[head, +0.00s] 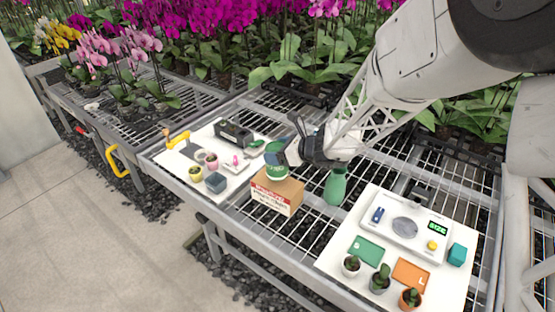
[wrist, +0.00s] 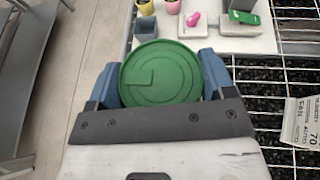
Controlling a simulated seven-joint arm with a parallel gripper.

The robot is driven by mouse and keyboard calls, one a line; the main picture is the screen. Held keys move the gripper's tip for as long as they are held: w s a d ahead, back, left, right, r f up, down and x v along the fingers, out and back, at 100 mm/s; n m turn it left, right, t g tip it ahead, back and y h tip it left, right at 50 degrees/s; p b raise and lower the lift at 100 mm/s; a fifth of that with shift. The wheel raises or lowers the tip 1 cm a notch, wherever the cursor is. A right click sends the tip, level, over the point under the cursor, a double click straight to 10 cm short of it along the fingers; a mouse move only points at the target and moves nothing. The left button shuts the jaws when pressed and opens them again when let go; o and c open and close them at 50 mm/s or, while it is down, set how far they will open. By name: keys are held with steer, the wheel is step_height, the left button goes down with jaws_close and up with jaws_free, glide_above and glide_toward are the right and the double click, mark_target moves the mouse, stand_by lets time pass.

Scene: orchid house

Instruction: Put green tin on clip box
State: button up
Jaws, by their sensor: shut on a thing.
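My gripper (head: 284,153) is shut on the green tin (head: 274,166), holding it upright by its sides. In the wrist view the tin's round green lid (wrist: 160,85) sits between the two blue fingers (wrist: 160,82). The clip box (head: 277,194), a brown carton with a red and white label, stands on the wire bench. The tin's base is right at the box's top in the head view; I cannot tell if they touch. The wrist view does not show the box, as the tin and gripper cover that area.
A white board (head: 221,176) at left holds small pots, a dark device (head: 234,133) and a grey-blue cube-shaped pot (head: 216,182). A green bottle (head: 335,188) stands close right of the gripper. A second white board (head: 335,256) at right holds a scale (head: 405,226), cards and cacti.

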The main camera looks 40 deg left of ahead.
steer(key=shift+f, duration=1.75)
steer(key=shift+f, duration=0.1)
steer(key=o, duration=1.1)
steer(key=shift+d+r, duration=0.3)
steer(key=shift+d, duration=0.15)
steer(key=v, duration=1.1)
